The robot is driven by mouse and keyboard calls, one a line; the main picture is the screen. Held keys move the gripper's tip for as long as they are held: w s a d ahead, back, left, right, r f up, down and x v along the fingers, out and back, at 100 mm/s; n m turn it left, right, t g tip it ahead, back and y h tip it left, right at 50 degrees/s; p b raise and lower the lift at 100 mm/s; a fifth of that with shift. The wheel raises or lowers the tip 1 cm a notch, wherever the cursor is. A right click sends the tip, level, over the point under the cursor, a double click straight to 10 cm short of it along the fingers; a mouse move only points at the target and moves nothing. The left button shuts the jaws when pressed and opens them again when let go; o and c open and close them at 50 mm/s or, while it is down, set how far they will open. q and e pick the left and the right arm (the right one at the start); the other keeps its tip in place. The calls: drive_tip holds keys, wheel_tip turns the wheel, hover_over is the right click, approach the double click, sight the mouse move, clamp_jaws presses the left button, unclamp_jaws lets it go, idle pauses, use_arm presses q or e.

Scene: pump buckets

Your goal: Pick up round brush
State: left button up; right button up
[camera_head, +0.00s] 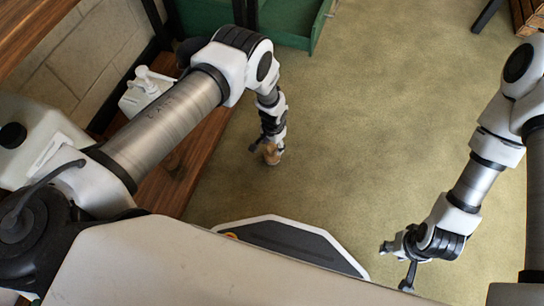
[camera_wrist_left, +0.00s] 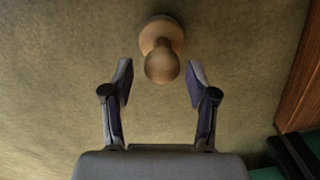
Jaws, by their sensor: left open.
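The round brush (camera_wrist_left: 161,40) is a pale wooden piece with a rounded knob. In the left wrist view it stands at the top centre, its knob reaching toward the gap between my fingers. My left gripper (camera_wrist_left: 159,72) is open, one finger to each side of the knob and apart from it. In the head view the brush (camera_head: 272,155) shows as a small brown shape at the tip of my left gripper (camera_head: 268,143), partly hidden by it. My right gripper (camera_head: 397,265) is at the lower right with its fingers spread and nothing between them.
A wooden bench (camera_head: 190,165) runs along the left, with a white pump bottle (camera_head: 147,88) and a white canister (camera_head: 40,140) there. A green box (camera_head: 290,22) stands at the top, a wooden crate (camera_head: 528,17) at top right. The middle floor is clear.

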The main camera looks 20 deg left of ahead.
use_arm(q)
wheel_tip(320, 180, down, 5)
drive_tip(key=b, duration=0.2)
drive_tip(key=shift+a+b, duration=0.1)
drive_tip(key=shift+b, duration=0.3)
drive_tip(key=shift+r, duration=0.1)
drive_tip(key=shift+c, duration=0.3)
clamp_jaws()
